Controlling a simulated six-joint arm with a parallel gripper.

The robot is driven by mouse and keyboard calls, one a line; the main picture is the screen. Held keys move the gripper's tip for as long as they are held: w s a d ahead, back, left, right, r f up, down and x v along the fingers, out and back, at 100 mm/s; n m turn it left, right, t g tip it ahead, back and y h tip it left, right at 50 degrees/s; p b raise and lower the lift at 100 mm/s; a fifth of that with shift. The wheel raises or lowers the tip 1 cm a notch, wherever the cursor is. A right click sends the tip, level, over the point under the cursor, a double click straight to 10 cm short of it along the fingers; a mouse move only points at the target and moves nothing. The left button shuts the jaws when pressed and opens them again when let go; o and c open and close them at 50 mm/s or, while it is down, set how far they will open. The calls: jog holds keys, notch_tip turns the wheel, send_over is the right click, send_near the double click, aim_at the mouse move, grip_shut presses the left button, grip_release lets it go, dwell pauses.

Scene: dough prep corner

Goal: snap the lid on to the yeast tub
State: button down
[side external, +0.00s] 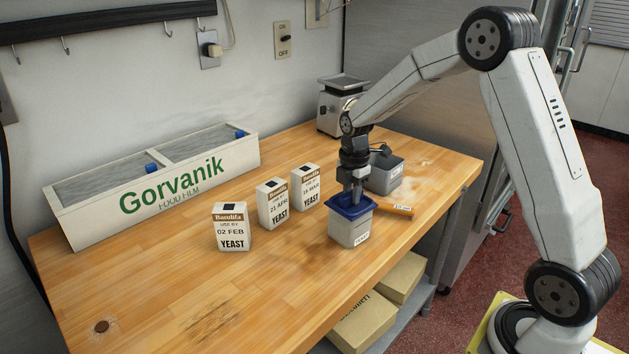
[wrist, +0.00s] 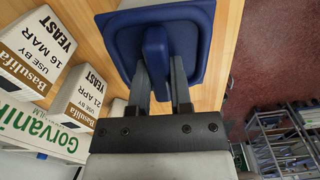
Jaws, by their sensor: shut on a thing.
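The yeast tub (side external: 345,233) is a grey tub with a small white label, standing on the wooden bench near its front edge. The blue lid (side external: 342,209) is at the tub's mouth; whether its rim is seated all round I cannot tell. My gripper (side external: 357,196) is above the tub, pointing down. In the wrist view my gripper (wrist: 157,62) is shut on the upright blue grip of the lid (wrist: 203,40), one finger on each side. The lid hides most of the tub there.
Three yeast packets (side external: 231,228) (side external: 272,204) (side external: 307,188) stand left of the tub. A grey container (side external: 387,177) is behind it, with an orange-handled item (side external: 398,210) close to its right. A film box (side external: 160,185) and scale (side external: 338,108) stand at the back.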

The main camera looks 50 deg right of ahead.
jog(key=shift+f, duration=0.3)
jog(key=shift+c, duration=2.3)
grip_release()
jog(key=shift+r, duration=3.95)
